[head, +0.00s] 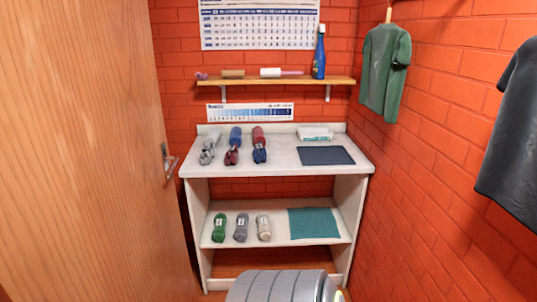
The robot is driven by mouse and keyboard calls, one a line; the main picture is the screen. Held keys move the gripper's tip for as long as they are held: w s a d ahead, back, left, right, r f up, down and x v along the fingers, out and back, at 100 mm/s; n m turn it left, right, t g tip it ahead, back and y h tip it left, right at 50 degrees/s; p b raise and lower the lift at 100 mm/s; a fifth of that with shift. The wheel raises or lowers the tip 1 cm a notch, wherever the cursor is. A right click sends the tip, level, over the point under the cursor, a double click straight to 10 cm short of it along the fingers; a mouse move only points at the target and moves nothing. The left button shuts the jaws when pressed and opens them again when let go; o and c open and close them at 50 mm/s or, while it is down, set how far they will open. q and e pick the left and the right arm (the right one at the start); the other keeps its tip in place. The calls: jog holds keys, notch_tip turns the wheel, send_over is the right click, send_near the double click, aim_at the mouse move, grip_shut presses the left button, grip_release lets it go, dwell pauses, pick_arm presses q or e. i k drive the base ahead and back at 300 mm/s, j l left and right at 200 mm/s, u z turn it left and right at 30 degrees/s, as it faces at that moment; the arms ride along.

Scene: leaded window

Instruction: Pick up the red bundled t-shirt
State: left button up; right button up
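Two red bundles lie on the white top of the shelf unit. One red bundle (258,135) is at the back, behind a dark blue bundle (260,156). A smaller dark red bundle (231,158) is at the front, with a blue bundle (236,135) behind it. I cannot tell for sure which of the red ones is the t-shirt. Grey bundles (208,149) lie to their left. Neither of my grippers is in view.
A dark blue mat (326,155) and a white pack (315,133) share the top (290,170). Green, grey and beige bundles and a teal mat (313,223) lie on the lower shelf. A wooden shelf (345,80) hangs above. A wooden door (90,150) stands left.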

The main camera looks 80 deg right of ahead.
aim_at(232, 156)
jog(key=z, duration=2.35)
jog(key=i+l, duration=0.1)
